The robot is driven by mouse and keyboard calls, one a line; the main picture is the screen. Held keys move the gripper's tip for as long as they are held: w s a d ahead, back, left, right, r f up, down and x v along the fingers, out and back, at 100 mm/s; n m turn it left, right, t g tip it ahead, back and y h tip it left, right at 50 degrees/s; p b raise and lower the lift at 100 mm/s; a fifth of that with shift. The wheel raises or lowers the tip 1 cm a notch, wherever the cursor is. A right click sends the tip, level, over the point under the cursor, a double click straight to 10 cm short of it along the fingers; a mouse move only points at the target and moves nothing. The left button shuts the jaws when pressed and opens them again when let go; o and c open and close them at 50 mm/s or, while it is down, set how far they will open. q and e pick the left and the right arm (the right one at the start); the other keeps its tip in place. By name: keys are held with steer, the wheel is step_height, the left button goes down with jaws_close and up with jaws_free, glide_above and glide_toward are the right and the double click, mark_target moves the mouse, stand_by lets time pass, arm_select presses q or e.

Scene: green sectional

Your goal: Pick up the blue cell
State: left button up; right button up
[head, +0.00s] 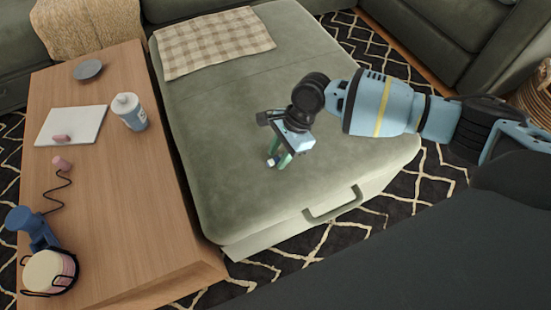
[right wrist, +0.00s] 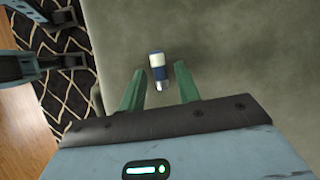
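The blue cell (right wrist: 158,68) is a small blue and white cylinder on the green ottoman (head: 225,120). In the right wrist view it lies between the two green fingertips, with a gap on each side. In the head view only a small pale part of the cell (head: 271,162) shows by the fingers. My right gripper (head: 278,160) is open over the ottoman and points down at the cell. Its green fingers also show in the right wrist view. I cannot tell the exact height of the fingertips above the cushion.
A wooden table (head: 120,190) stands left of the ottoman, with a white bottle (head: 129,111), a white board (head: 70,126) and a blue stand (head: 32,228). A checked blanket (head: 213,42) covers the ottoman's far end. A handle (head: 335,206) sticks out at its front. The cushion around the cell is clear.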

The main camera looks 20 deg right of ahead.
steer(key=c, duration=0.5)
jaws_close()
arm_select(q)
steer(key=shift+s, duration=0.45)
arm_select(e)
steer(key=shift+r, duration=0.1)
